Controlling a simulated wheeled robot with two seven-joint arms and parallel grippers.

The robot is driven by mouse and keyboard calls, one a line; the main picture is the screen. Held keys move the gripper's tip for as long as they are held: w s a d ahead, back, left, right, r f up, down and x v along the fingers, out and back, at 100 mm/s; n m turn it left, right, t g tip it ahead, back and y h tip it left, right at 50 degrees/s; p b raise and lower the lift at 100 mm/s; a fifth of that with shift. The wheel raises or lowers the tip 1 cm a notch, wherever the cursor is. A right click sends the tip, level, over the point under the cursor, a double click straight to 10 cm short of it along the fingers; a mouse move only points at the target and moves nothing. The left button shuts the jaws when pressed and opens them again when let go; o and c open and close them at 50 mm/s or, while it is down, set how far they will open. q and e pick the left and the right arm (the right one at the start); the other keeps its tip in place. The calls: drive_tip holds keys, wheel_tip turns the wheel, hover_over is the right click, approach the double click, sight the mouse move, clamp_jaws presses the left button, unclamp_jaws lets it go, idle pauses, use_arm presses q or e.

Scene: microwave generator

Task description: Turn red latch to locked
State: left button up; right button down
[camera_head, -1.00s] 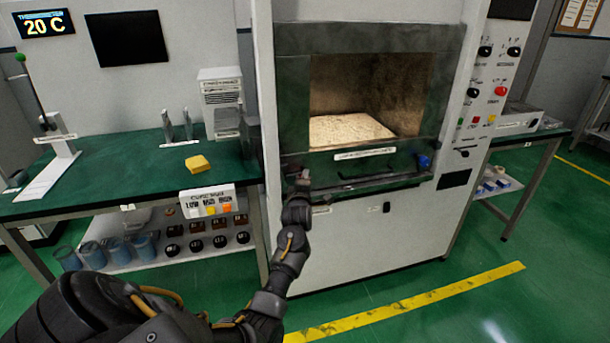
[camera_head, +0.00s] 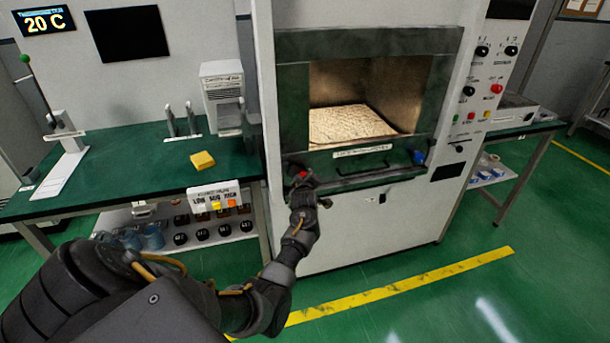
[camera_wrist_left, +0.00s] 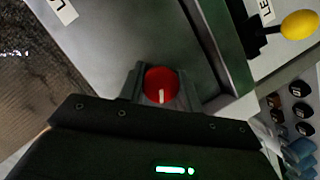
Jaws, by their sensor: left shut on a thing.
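The red latch (camera_wrist_left: 161,85) is a round red knob with a white mark, on the metal front below the microwave opening. In the left wrist view it sits between the fingers of my left gripper (camera_wrist_left: 158,88), which is shut on it. The white mark points toward the gripper's palm. My right gripper is not in view.
A blue knob (camera_head: 419,157) is at the right of the same front. The chamber (camera_head: 350,123) stands open above. A green bench (camera_head: 110,172) with a yellow block (camera_head: 202,160) is at the left. The floor with a yellow stripe (camera_head: 400,288) is clear.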

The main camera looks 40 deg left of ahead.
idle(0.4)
use_arm(q)
drive_tip(key=o, duration=1)
drive_tip(key=v, duration=1)
drive_tip(key=shift+s+d, duration=0.25)
drive_tip(key=shift+r, duration=0.2)
